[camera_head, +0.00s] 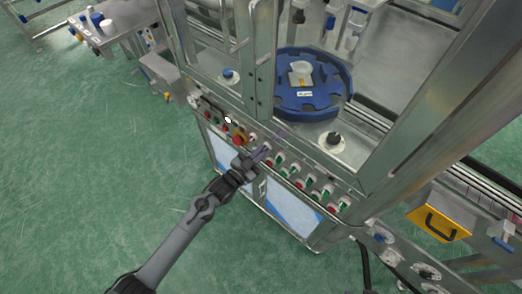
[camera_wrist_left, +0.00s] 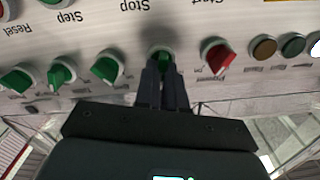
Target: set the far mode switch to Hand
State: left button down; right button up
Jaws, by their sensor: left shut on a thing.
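The machine's front control panel (camera_head: 318,186) carries a row of red and green rotary switches. My left gripper (camera_wrist_left: 163,75) is shut on a green switch knob (camera_wrist_left: 164,57), its two dark fingers either side of it. In the head view my left gripper (camera_head: 264,152) reaches the panel from the lower left, its fingertips at the row. A red switch (camera_wrist_left: 217,57) is just right of the held knob in the wrist view, and another green switch (camera_wrist_left: 108,66) is just left of it. The small labels by the knobs are too blurred to read for Hand. My right gripper is not in view.
More green switches (camera_wrist_left: 62,74) stand close along the row. A blue round carrier (camera_head: 303,95) sits on the machine deck behind metal posts. The green floor in front is clear.

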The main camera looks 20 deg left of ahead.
pick_arm(q)
jog(key=shift+w+a+n+p, duration=0.15)
jog(key=shift+n+p, duration=1)
jog(key=shift+n, duration=1.2)
jog(key=shift+a+n+p, duration=0.2)
jog(key=shift+n+p, duration=0.9)
jog(key=shift+n, duration=1.25)
jog(key=c, duration=1.2)
grip_release()
